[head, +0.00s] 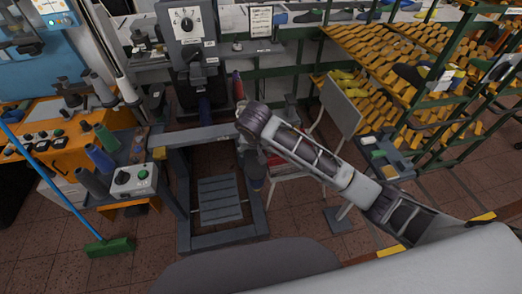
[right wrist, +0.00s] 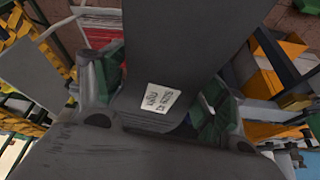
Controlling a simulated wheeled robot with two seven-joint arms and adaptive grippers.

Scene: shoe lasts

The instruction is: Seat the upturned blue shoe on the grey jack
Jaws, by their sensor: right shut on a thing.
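My right gripper (head: 252,160) hangs in front of the grey machine frame, right of its middle. In the right wrist view its green-padded fingers (right wrist: 160,100) are shut on a long dark grey piece with a white printed label, which I take to be the upturned shoe (right wrist: 180,50). My left gripper is not in view.
A grey machine (head: 186,55) with a dial stands behind the low frame (head: 178,200). A bench with spools and a control box (head: 133,180) is at the left, with a green broom (head: 110,246). Shelves of orange lasts (head: 375,65) fill the right. A grey panel (head: 340,105) stands behind my arm.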

